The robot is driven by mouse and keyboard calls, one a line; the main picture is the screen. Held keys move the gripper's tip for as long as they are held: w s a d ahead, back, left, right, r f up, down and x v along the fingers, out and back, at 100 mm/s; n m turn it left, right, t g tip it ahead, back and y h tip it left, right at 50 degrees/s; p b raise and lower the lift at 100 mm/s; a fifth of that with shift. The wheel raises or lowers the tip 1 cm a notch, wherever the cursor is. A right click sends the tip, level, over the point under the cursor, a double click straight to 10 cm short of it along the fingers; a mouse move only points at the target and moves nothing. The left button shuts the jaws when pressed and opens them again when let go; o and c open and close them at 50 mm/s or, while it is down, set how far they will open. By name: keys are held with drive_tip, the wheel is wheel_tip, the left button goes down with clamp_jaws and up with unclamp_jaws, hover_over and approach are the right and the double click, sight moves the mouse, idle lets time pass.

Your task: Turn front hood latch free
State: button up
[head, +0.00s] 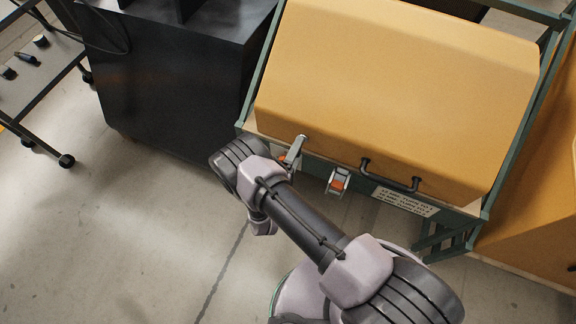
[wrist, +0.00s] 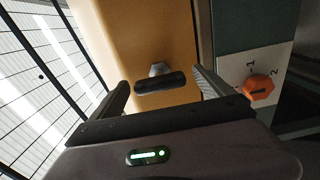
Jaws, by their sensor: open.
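In the wrist view the front hood latch (wrist: 160,83) is a short dark bar on a pale metal stem, set on the yellow hood (wrist: 150,30). The bar lies crosswise between the fingers of my gripper (wrist: 162,80). The gripper is open, with a finger on either side of the bar; I cannot tell whether either touches it. In the head view the hood (head: 400,80) is down on its green frame. My arm hides the gripper there. A grey metal piece (head: 295,148) shows at the hood's front edge, just beyond my wrist.
An orange knob (wrist: 258,87) on a plate marked 1 and 2 sits right of the latch in the wrist view. A black handle (head: 390,174), a grey-and-orange fitting (head: 337,181) and a label (head: 404,201) line the front. A dark cabinet (head: 170,85) stands left.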

drive_tip(key=p+v, duration=0.3)
drive_tip(key=v, duration=1.3)
drive_tip(key=shift+r, duration=0.1)
drive_tip(key=w+d+r+m+g+h, duration=0.2)
drive_tip(key=r+m+g+h, duration=0.1)
drive_tip(key=r, duration=0.3)
drive_tip(key=w+d+r+m+g+h, duration=0.1)
drive_tip(key=w+r+m+g+h, duration=0.1)
drive_tip(key=r+m+g+h, duration=0.3)
drive_tip(key=s+d+r+m+g+y, duration=0.15)
drive_tip(key=d+r+g, duration=0.3)
drive_tip(key=r, duration=0.45)
drive_tip(key=s+d+r+m+g+y, duration=0.1)
drive_tip(key=d+r+m+g+y, duration=0.3)
drive_tip(key=r, duration=0.4)
drive_tip(key=s+d+r+m+t+y, duration=0.2)
drive_tip(key=s+r+y, duration=0.2)
drive_tip(key=r, duration=0.4)
drive_tip(key=s+d+r+m+t+y, duration=0.2)
drive_tip(key=r+y, duration=0.4)
drive_tip(key=r, duration=0.3)
drive_tip(key=s+t, duration=0.1)
drive_tip(key=s, duration=0.1)
drive_tip(key=shift+s+m+y, duration=0.35)
drive_tip(key=shift+s, duration=0.05)
